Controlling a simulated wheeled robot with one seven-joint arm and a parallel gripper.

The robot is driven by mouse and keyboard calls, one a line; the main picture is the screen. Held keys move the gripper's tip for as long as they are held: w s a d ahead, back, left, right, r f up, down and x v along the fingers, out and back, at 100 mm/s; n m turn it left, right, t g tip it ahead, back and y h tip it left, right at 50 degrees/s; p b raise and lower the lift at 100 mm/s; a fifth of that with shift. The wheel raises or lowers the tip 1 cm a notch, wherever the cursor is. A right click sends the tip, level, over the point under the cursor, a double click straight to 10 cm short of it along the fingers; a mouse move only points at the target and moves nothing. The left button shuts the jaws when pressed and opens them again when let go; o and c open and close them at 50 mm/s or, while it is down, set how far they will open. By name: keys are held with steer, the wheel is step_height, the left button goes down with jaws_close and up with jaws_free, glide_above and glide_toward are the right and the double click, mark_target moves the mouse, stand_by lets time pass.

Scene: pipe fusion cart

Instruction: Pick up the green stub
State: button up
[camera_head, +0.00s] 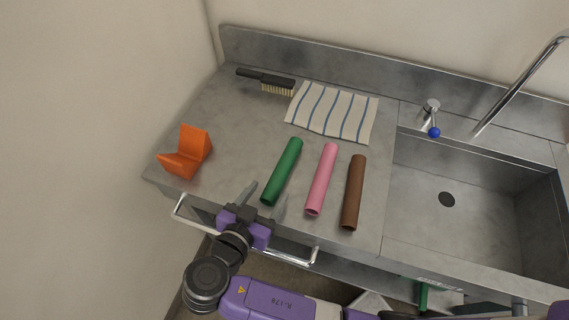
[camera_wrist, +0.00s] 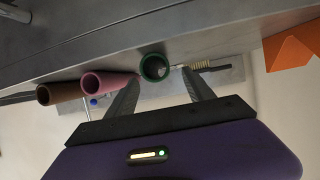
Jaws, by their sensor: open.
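The green stub (camera_head: 282,171) is a hollow tube lying on the steel counter, left of a pink tube (camera_head: 321,179) and a brown tube (camera_head: 353,191). In the wrist view the green stub (camera_wrist: 155,67) shows its open round end, between and beyond my finger tips. My gripper (camera_head: 264,192) is open and empty at the counter's front edge, just in front of and left of the stub's near end. In the wrist view my gripper (camera_wrist: 160,76) has its two fingers spread apart. I cannot tell whether a finger touches the stub.
An orange angled block (camera_head: 187,152) stands at the counter's left. A brush (camera_head: 266,81) and a striped cloth (camera_head: 332,112) lie behind. A sink (camera_head: 470,200) with a tap is at the right. A rail handle (camera_head: 290,258) runs along the counter's front.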

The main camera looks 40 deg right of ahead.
mark_target(277, 181)
steer(key=p+x, duration=0.2)
steer(key=x, duration=0.3)
steer(key=shift+d+r, duration=0.15)
steer(key=shift+d, duration=0.1)
steer(key=shift+w+d+f, duration=0.25)
steer(key=shift+d+f, duration=0.05)
jaws_close()
